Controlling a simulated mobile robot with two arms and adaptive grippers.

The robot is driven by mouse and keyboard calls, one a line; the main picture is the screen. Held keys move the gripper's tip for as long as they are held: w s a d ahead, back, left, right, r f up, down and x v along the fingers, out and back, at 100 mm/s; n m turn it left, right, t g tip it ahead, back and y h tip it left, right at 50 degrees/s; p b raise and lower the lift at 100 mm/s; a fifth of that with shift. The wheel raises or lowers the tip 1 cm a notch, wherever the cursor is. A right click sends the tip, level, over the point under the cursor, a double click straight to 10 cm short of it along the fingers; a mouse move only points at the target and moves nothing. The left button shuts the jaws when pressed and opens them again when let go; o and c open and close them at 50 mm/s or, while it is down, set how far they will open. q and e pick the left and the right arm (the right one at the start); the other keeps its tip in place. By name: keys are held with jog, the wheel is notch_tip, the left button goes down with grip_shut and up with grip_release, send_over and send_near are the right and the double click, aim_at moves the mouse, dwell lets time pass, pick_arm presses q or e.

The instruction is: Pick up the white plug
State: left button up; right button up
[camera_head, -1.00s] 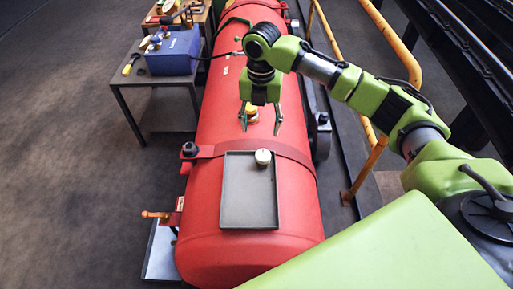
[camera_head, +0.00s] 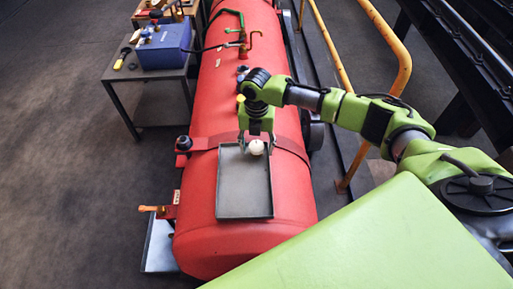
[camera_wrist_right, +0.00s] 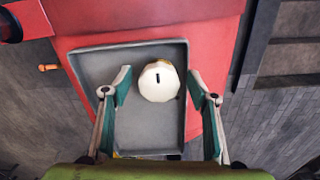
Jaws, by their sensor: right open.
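The white plug (camera_head: 256,147) sits in the upper right part of a grey tray on top of the red boiler. In the right wrist view the white plug (camera_wrist_right: 159,81) is round with a dark slot in its top. My right gripper (camera_head: 256,143) is open just above the tray. In the right wrist view its two fingers (camera_wrist_right: 161,87) stand on either side of the plug, with a gap to each side, nearer on the right. I cannot tell the exact height of the fingertips over the tray. My left gripper is not in view.
The grey tray (camera_head: 243,190) has low raised walls and is otherwise bare. The red boiler (camera_head: 197,190) carries pipes and fittings farther back. A blue box (camera_head: 166,50) stands on a side table at the left. A yellow railing (camera_head: 373,110) runs along the right.

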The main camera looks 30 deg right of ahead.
jog(key=c, duration=1.3)
